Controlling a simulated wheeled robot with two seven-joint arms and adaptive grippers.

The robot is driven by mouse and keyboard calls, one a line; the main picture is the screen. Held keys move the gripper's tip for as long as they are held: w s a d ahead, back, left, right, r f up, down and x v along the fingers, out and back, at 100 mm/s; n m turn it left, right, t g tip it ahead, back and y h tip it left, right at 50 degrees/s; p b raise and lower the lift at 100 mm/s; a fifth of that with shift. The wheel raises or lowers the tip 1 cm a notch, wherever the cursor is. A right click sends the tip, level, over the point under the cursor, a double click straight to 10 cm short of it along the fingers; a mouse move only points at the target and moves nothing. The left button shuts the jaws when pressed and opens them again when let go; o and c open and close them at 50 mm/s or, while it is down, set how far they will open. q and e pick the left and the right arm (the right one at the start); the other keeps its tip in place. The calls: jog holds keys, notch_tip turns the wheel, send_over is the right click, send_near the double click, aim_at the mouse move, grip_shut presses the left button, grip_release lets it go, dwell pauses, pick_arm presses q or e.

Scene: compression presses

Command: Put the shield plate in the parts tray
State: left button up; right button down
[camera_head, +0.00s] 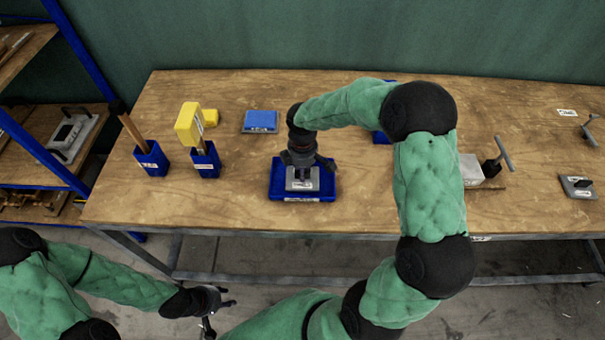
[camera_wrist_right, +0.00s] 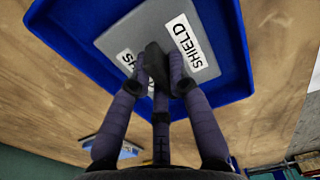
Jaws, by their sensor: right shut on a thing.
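The shield plate (camera_head: 302,184) is a grey plate with white labels, one reading SHIELD in the right wrist view (camera_wrist_right: 208,22). It lies within the outline of the blue parts tray (camera_head: 275,193), whose raised rim surrounds it in the right wrist view (camera_wrist_right: 236,62). I cannot tell whether it rests fully on the tray floor. My right gripper (camera_head: 303,174) is above the tray, pointing down. Its fingers (camera_wrist_right: 160,68) are shut on the plate's dark handle at the middle. My left gripper (camera_head: 215,302) is empty in front of the table, with fingers spread.
Two blue holders (camera_head: 150,160) (camera_head: 205,161) with upright tools stand at left. Another blue item is partly hidden by my right arm. A grey block (camera_head: 470,170) and a handled plate (camera_head: 578,187) lie at right.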

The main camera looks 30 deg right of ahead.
jog(key=shift+f, duration=0.25)
jog(key=shift+f, duration=0.15)
jog(key=c, duration=1.2)
grip_release()
jog(key=shift+o, duration=0.2)
notch_tip(320, 180, up, 12)
jog(key=p, duration=0.3)
